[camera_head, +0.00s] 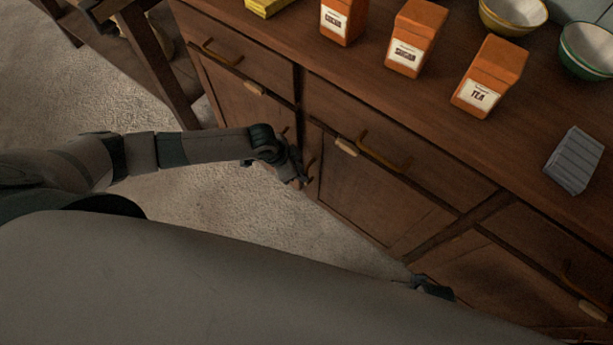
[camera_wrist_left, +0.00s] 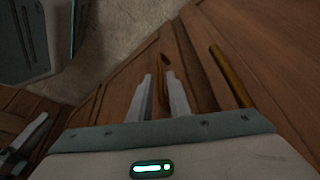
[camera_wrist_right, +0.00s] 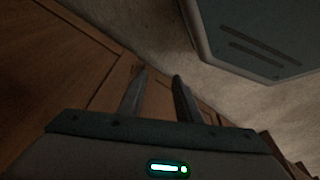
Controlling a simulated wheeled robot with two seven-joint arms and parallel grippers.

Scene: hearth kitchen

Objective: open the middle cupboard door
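The middle cupboard door (camera_head: 365,200) is a brown panelled door below a drawer in the wooden cabinet. It looks closed or nearly so. Its upright handle (camera_head: 311,165) is at the left side of the door, beside my left gripper (camera_head: 299,181). In the left wrist view the brass-coloured handle (camera_wrist_left: 162,88) stands between the two fingers of my left gripper (camera_wrist_left: 160,92), which are drawn in close around it. My right gripper (camera_wrist_right: 158,92) is open and empty, low in front of the cabinet; only a dark part of it shows in the head view.
Drawer handles (camera_head: 383,155) stick out above the doors. The countertop (camera_head: 440,130) holds orange canisters (camera_head: 490,77), bowls (camera_head: 588,50) and a grey ridged block (camera_head: 574,160). A wooden table or stool (camera_head: 160,70) stands left of the cabinet. The pale floor (camera_head: 240,215) before the door is clear.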

